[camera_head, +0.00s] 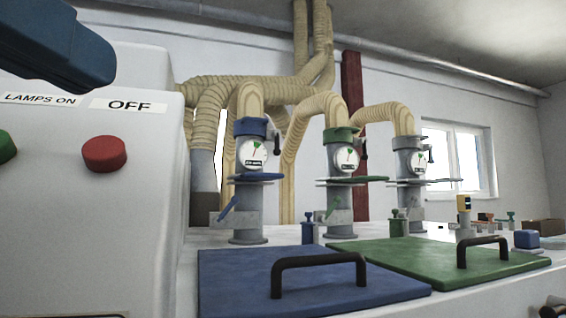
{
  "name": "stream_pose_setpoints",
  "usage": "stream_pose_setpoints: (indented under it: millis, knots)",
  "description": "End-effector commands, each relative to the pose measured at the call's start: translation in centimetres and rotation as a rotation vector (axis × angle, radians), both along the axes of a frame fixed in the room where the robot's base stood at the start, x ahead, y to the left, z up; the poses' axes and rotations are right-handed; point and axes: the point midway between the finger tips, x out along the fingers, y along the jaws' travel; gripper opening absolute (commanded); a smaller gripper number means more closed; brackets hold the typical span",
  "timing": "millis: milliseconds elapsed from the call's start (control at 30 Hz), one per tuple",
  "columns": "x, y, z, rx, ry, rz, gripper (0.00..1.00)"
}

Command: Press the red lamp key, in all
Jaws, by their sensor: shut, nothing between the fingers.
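The red lamp key (104,154) is a round red button. It stands out from the sloped front of a pale cabinet at the left, below a white label (129,105) reading "OFF". I cannot tell from this view whether it is pressed in. A green key (5,146), cut by the left edge, sits beside it under a label (40,99) reading "LAMPS ON". A dark blue part of my arm shows at the top left, above the labels and apart from the red key in the picture. My gripper's fingers are not in view.
Right of the cabinet (160,215), a pale bench carries a blue lid (225,285) and a green lid (400,262), each with a black handle. Several ducted pipes with dial gauges (253,152) stand behind. Small coloured fittings (464,204) are at the right.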

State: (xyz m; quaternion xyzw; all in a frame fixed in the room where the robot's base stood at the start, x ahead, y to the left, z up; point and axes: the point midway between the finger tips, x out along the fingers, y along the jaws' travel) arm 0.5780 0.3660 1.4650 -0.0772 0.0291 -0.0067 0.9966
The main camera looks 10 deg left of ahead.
Motion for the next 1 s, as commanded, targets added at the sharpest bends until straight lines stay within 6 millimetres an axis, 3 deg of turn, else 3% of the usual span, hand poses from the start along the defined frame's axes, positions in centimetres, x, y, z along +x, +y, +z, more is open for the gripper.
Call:
stream_pose_setpoints:
  millis: [33, 200, 1000]
  knots:
    - [0.34, 0.36, -0.92, -0.003, 0.0, -0.002, 0.0]
    - [0.93, 0.83, -1.52, -0.002, -0.001, -0.008, 0.0]
    - [1.05, 0.98, -1.5, -0.001, 0.0, -0.008, 0.0]
